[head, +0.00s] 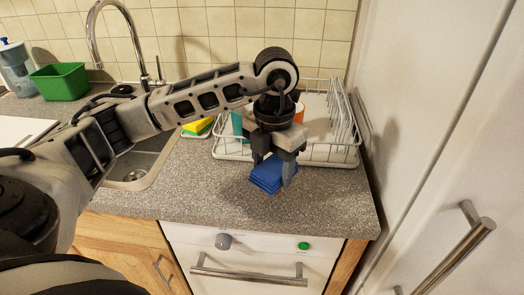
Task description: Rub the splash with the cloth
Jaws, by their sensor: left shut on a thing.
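The cloth (266,176) is blue and folded in layers. It is at the countertop, in front of the dish rack. My left gripper (274,172) points down over the cloth and is shut on it, with one finger on each side. I cannot tell whether the cloth touches the counter or is just above it. No splash shows; it may be hidden under the cloth or the gripper. My right gripper is not in view.
A white wire dish rack (335,152) with dishes stands behind the gripper. A yellow-green sponge (197,128) lies beside the sink (140,172). A green tub (60,82) is at back left. A tall white cabinet (430,110) bounds the right. The counter front (325,205) is clear.

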